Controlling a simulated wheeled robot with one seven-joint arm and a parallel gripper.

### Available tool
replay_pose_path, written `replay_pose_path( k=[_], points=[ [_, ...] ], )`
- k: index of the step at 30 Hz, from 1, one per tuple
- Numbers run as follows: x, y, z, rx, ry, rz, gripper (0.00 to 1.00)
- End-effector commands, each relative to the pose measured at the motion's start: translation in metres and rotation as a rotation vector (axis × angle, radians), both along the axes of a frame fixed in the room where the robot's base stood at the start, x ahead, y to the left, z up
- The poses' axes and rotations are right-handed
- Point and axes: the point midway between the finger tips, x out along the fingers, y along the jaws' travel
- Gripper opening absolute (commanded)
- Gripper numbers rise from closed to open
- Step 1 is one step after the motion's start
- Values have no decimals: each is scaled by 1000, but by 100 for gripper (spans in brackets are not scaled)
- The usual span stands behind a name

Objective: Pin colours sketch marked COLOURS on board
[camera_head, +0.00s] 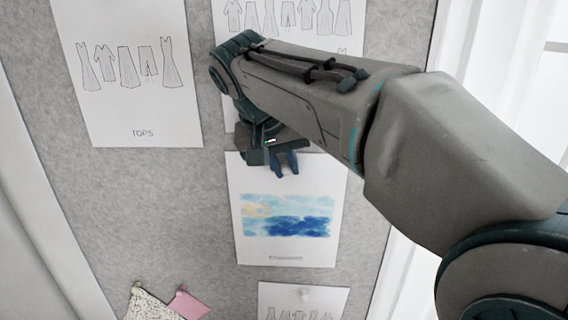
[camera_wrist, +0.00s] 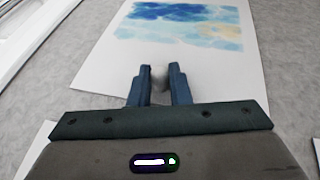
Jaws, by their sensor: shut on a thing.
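The colours sketch (camera_head: 285,248) is a white sheet with a blue and yellow watercolour patch. It lies flat against the grey felt board (camera_head: 205,190); small print under the patch is too blurred to read. In the wrist view the sketch (camera_wrist: 215,75) reaches out from under my gripper. My gripper (camera_head: 287,163) is at the sheet's top edge, in front of the board. In the wrist view my gripper (camera_wrist: 159,75) is shut on a small pale pin (camera_wrist: 158,77) at that edge. Whether the pin's tip is in the board is hidden.
A sheet marked TOPS (camera_head: 145,115) hangs at the upper left. Another clothing sheet (camera_head: 290,18) is above, partly behind my arm. A lower sheet (camera_head: 300,296) has a pale pin. Fabric swatches (camera_head: 188,305) hang at the lower left. Bare board lies left of the sketch.

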Motion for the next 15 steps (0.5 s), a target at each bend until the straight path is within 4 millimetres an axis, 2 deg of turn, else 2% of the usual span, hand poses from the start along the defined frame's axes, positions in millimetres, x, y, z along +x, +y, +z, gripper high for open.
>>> replay_pose_path(
  k=[1, 3, 4, 15],
  points=[
    [1, 0, 1, 0, -3, 0, 20],
    [1, 0, 1, 0, -3, 0, 39],
    [1, 0, 1, 0, -3, 0, 42],
    [-1, 2, 6, 1, -5, 2, 42]
  ],
)
